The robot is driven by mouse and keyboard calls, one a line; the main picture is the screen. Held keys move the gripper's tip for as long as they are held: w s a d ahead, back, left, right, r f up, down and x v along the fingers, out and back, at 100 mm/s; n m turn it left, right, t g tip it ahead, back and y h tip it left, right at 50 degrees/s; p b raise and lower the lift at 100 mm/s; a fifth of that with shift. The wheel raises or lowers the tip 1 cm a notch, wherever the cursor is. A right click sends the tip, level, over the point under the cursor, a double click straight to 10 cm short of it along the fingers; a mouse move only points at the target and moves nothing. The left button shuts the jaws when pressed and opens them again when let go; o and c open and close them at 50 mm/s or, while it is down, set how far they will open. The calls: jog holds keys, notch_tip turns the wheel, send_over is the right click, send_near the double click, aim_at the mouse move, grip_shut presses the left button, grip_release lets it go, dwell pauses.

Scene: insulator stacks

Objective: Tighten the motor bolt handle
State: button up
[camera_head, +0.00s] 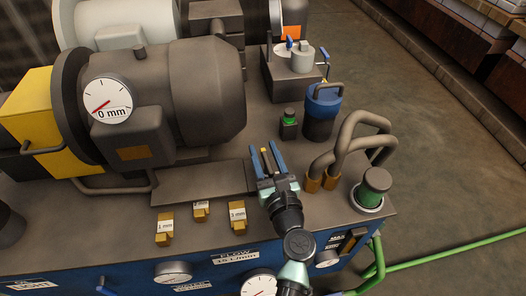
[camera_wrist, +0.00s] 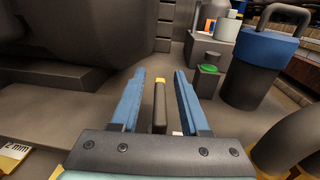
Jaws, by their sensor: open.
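The large grey motor (camera_head: 205,95) with a round dial reading 0 mm lies on the bench. A slim dark handle (camera_wrist: 159,108) with a yellow end shows between the blue fingers of my gripper (camera_wrist: 160,76) in the wrist view. It looks like the motor bolt handle. In the head view my gripper (camera_head: 265,149) is beside the right end of the motor's base plate (camera_head: 205,183), and a small yellow part shows between its fingers. The fingers are apart, one on each side of the handle, with visible gaps. The handle's lower end is hidden by my gripper.
A blue-topped canister (camera_head: 322,110) and a green button (camera_head: 290,120) stand beyond my gripper. Curved pipes (camera_head: 350,140) and a green-necked cap (camera_head: 373,187) are to the right. Yellow tags marked 1 mm (camera_head: 165,228) and 3 mm (camera_head: 237,215) lie at the front left.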

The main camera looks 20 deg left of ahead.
jog(key=shift+w+a, duration=0.45)
jog(key=shift+w, duration=0.05)
grip_shut()
